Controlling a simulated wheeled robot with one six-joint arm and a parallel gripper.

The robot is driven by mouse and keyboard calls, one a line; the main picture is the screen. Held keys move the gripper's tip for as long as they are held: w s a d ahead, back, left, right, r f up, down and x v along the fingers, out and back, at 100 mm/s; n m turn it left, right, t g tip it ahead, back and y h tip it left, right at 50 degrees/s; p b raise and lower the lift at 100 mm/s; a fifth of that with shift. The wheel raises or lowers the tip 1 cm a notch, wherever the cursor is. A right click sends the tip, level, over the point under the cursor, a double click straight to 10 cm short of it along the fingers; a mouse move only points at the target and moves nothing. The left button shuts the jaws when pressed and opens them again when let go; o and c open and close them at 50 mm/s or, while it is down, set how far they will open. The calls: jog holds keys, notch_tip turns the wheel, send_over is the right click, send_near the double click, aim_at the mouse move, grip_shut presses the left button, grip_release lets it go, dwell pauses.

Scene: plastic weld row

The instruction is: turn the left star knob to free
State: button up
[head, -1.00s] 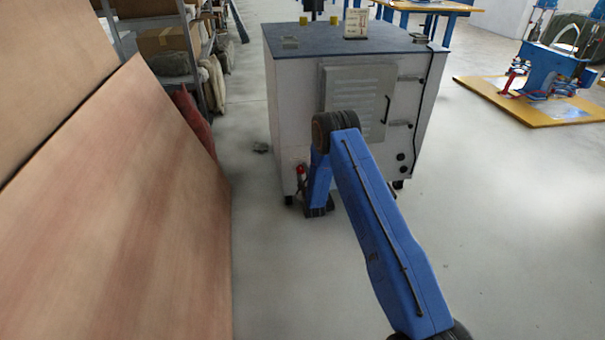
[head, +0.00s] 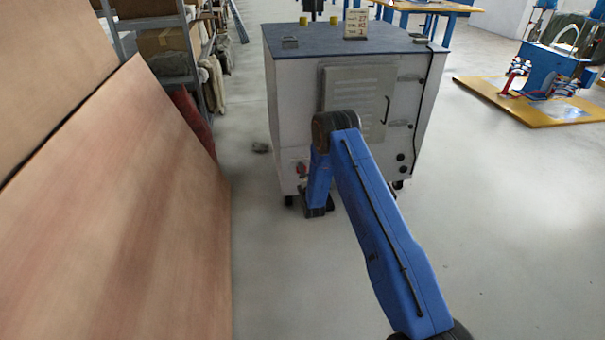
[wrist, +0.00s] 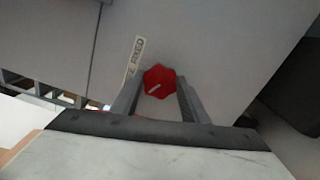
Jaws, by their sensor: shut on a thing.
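In the head view my blue arm reaches down to the cabinet's lower front left, and the gripper tips cannot be made out there.
The grey cabinet (head: 297,105) has a dark blue top, a louvred panel (head: 362,90) and a small red part (head: 301,167) low at its left. A large brown board (head: 130,220) leans at left. Open floor (head: 500,230) lies to the right.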

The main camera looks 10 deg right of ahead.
jog(key=shift+a+f, duration=0.1)
dwell(0.3)
jog(key=o, duration=1.1)
jog(key=s, duration=1.7)
jog(key=shift+s, duration=0.25)
